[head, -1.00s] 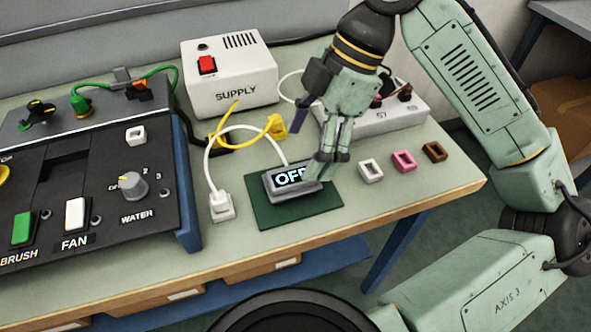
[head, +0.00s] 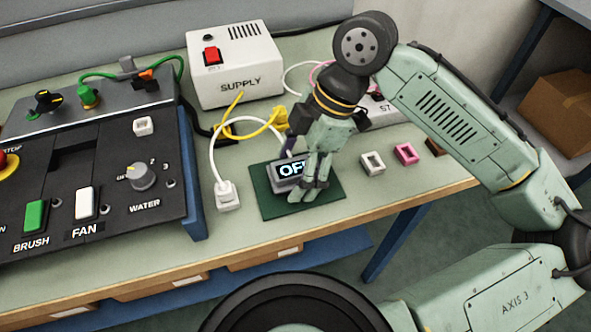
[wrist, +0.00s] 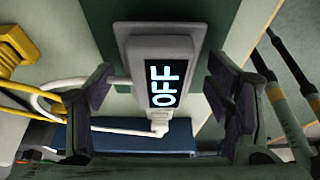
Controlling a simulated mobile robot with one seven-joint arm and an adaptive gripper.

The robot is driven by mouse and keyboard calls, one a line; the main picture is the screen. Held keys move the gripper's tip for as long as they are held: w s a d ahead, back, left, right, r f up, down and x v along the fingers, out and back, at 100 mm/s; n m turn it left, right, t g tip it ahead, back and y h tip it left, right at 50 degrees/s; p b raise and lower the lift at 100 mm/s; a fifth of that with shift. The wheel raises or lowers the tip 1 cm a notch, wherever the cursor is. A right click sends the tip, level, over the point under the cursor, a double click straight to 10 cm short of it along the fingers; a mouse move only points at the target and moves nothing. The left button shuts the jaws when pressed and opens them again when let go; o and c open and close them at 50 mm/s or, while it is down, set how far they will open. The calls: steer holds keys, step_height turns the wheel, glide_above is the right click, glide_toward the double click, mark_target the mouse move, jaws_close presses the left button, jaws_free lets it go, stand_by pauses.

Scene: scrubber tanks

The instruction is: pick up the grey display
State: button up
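The grey display (head: 287,172) lies on a dark green mat (head: 268,209) on the bench, its lit screen reading OFF. A white cable runs from it to a white plug (head: 227,196). My gripper (head: 308,192) is over the right part of the display and hides that part in the head view. In the wrist view the display (wrist: 159,38) lies between the two dark finger pads of my open gripper (wrist: 160,97), with a gap on each side. No contact shows.
The control panel (head: 105,185) with switches and a knob is at the left. A white supply box (head: 234,75) stands behind, with a yellow plug (head: 279,122) nearby. White and pink square rings (head: 405,154) lie to the right, along with a brown one (head: 434,146).

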mark_target(296, 167)
steer(key=c, duration=1.1)
step_height(296, 167, up, 15)
steer(key=p, duration=0.4)
steer(key=a, duration=1.9)
steer(key=shift+w+a+p, duration=0.15)
steer(key=shift+a+p, duration=0.15)
steer(key=shift+p, duration=0.1)
stand_by(0.5)
steer(key=a, duration=1.7)
steer(key=shift+a, duration=0.3)
